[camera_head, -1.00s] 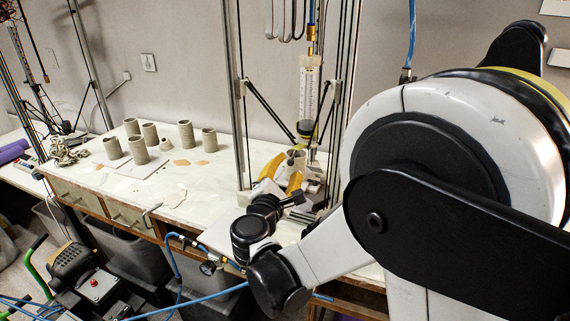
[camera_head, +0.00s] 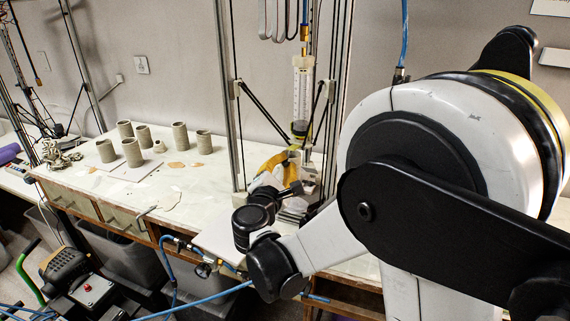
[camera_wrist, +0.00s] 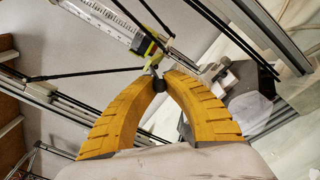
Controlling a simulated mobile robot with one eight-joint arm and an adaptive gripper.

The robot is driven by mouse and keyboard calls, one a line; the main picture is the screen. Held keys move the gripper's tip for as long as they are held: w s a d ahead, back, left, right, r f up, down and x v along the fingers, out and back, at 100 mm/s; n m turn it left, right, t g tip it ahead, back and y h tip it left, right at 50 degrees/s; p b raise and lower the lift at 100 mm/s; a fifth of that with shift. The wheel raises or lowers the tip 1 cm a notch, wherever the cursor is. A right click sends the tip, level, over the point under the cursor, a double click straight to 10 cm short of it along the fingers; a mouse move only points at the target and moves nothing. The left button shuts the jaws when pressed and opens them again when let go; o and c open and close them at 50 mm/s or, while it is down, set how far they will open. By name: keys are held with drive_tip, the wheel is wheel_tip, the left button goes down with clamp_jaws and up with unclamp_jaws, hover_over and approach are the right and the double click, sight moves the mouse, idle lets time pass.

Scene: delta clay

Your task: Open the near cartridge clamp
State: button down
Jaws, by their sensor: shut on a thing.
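The clear graduated cartridge (camera_head: 302,88) stands upright in the metal frame, and its barrel also shows at the top of the wrist view (camera_wrist: 108,20). A yellow-green clamp part (camera_wrist: 149,46) sits at the cartridge's lower end; it also shows in the head view (camera_head: 300,128). My gripper (camera_wrist: 160,82) has two ribbed yellow fingers, with tips drawn together on a small dark round knob (camera_wrist: 158,85) just below the clamp. The fingertips partly hide the knob. In the head view my gripper (camera_head: 276,162) is beside the frame, partly hidden by my wrist.
Metal posts (camera_head: 228,100) and black diagonal braces (camera_head: 262,110) surround the cartridge closely. Several clay cylinders (camera_head: 132,152) stand on the white bench (camera_head: 165,200) to the left. A blue hose (camera_head: 200,305) crosses the front. The bench middle is mostly clear, with flat clay scraps.

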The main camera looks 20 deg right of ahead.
drive_tip(key=r+g+p, duration=0.1)
drive_tip(key=r+p, duration=0.1)
drive_tip(key=p, duration=0.1)
drive_tip(key=shift+y, duration=0.4)
drive_tip(key=shift+w+r+p, duration=0.1)
drive_tip(key=shift+r+p, duration=0.2)
drive_tip(key=shift+p, duration=0.05)
drive_tip(key=shift+f, duration=0.1)
drive_tip(key=c, duration=1.4)
unclamp_jaws()
drive_tip(key=shift+o, duration=0.2)
drive_tip(key=v, duration=1.2)
drive_tip(key=shift+a, duration=0.1)
